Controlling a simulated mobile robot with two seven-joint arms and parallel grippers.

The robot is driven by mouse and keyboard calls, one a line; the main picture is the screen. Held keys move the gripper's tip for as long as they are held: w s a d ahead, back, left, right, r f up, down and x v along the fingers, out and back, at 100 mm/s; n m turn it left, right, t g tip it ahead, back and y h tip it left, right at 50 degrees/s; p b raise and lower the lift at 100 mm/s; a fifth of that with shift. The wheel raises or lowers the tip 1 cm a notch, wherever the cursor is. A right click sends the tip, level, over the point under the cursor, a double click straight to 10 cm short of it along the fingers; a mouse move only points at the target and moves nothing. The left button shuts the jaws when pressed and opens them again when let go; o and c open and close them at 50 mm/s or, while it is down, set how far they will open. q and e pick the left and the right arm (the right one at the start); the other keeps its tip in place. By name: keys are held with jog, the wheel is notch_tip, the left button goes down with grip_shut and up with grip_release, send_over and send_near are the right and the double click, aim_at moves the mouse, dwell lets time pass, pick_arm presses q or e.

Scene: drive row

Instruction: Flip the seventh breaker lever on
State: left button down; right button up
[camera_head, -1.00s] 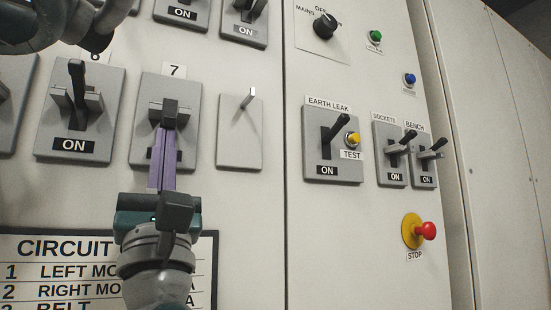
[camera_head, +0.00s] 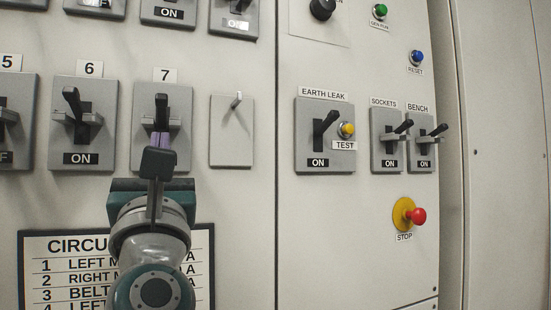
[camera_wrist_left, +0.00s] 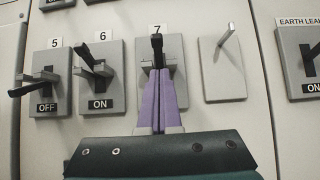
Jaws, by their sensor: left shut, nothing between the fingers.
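The seventh breaker, a grey plate under the label 7, has a black lever (camera_head: 161,110) that points up, much like the lever of breaker 6. The lever also shows upright in the left wrist view (camera_wrist_left: 157,45). My left gripper (camera_head: 160,138) is in front of the lower part of this breaker, below the lever's tip. Its purple fingers (camera_wrist_left: 160,92) are shut with nothing between them. I cannot tell whether they touch the lever. The fingers and wrist hide the seventh breaker's state label. My right gripper is not in view.
Breaker 6 (camera_head: 82,120) reads ON on the left; breaker 5 (camera_wrist_left: 46,88) reads OFF. A blank plate with a small peg (camera_head: 231,135) is to the right. The earth leak breaker (camera_head: 324,135) and red stop button (camera_head: 418,216) are farther right. A circuit chart (camera_head: 35,245) is below.

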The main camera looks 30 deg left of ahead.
pick_arm(q)
jog(key=s+d+r+b+v, duration=0.1)
jog(key=r+v, duration=0.1)
jog(key=v, duration=0.9)
jog(key=shift+s+d, duration=0.25)
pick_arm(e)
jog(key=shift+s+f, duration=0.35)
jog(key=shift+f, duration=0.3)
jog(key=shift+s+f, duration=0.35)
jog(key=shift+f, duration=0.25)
pick_arm(q)
jog(key=shift+f, duration=0.1)
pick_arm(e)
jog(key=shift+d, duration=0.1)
